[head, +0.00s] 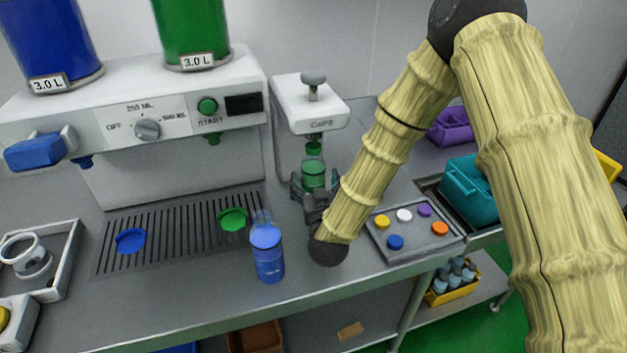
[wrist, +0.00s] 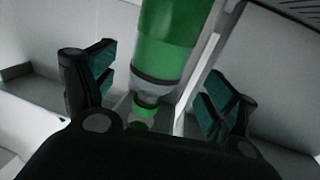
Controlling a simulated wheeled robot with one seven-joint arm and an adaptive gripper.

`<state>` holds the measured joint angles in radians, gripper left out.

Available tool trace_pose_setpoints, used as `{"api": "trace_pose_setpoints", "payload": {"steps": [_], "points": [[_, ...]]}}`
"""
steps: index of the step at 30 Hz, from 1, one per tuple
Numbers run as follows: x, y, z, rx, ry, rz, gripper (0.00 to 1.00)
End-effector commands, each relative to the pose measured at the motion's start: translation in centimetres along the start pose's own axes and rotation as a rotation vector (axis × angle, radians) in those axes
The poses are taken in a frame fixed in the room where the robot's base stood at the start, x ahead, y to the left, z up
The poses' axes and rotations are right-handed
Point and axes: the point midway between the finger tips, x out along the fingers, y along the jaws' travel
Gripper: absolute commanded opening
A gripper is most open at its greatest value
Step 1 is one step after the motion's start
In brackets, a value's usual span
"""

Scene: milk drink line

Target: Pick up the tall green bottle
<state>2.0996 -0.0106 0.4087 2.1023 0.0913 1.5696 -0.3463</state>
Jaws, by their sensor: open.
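The green bottle (head: 313,173) stands under the capping press at the centre of the head view, with a green cap (head: 314,148) just above it. The wrist view shows the green bottle (wrist: 172,48) large at the top centre, with a green part (wrist: 145,107) at its lower end. My gripper (head: 314,191) is open, low around the bottle. In the wrist view my gripper (wrist: 158,88) has its fingers on either side of the bottle, with gaps on both sides. The bottle's lower part is partly hidden by my gripper in the head view.
The white capping press (head: 309,103) overhangs the bottle. A blue bottle (head: 267,258) stands to the front left, near the counter edge. A tray of coloured caps (head: 412,246) lies to the right. Teal (head: 466,190) and purple (head: 449,127) bins stand beyond my arm.

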Motion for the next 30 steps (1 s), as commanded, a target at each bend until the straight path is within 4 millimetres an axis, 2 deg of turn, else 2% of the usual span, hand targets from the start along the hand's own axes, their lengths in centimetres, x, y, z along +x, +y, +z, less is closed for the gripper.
{"api": "trace_pose_setpoints", "payload": {"steps": [5, 13, 23, 24, 26, 30], "points": [[1.3, 0.1, -0.1, 0.0, 0.001, 0.001, 0.86], [4.6, 0.3, 0.3, 0.0, 0.0, 0.0, 0.86], [5.3, 0.2, 0.5, 0.0, 0.0, -0.001, 0.86], [5.3, 0.2, 0.5, 0.0, 0.0, -0.001, 0.84], [5.3, 0.2, 0.5, 0.0, 0.0, -0.001, 0.73], [5.3, 0.2, 0.5, 0.0, 0.0, -0.001, 0.48]]}}
